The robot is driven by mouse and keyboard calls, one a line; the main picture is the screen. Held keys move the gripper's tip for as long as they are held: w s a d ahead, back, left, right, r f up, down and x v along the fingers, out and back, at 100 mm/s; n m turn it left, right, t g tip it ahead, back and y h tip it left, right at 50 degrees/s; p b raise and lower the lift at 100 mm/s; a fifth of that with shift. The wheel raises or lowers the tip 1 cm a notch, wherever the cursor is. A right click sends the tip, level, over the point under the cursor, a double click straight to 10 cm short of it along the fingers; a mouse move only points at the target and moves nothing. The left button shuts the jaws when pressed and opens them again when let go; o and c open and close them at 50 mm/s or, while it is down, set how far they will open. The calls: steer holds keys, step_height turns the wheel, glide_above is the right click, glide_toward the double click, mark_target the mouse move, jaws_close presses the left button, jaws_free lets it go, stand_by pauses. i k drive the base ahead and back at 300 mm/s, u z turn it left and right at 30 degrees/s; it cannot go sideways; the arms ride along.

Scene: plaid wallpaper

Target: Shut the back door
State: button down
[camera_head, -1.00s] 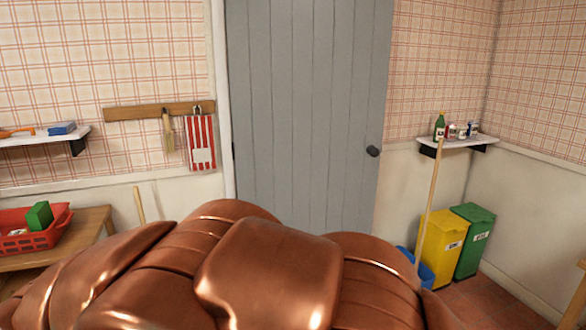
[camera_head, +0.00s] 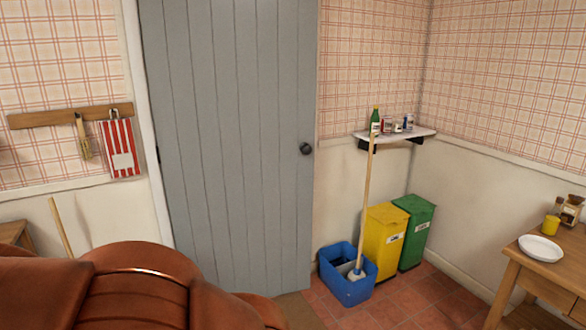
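The back door (camera_head: 230,140) is a tall grey plank door at the centre left of the head view. A white frame post (camera_head: 146,130) runs along its left side, where a dark hinge shows. A dark round knob (camera_head: 306,149) sits near its right edge. No frame post shows at that right edge, which stands against the view of the plaid wall, so the door looks open into the room; how far, I cannot tell. My copper arm covers the lower left and hides part of the door's foot. My gripper is not in view.
Right of the door stand a blue mop bucket (camera_head: 348,290) with a mop, a yellow bin (camera_head: 383,245) and a green bin (camera_head: 413,235), under a small shelf (camera_head: 420,133). A wooden table (camera_head: 545,275) is at the right. Tiled floor (camera_head: 400,308) between is clear.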

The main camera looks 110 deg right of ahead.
mark_target(232, 83)
steer(key=u, duration=0.05)
steer(key=k, duration=1.9)
steer(key=z, duration=3.45)
steer(key=i, duration=1.85)
steer(key=u, duration=1.5)
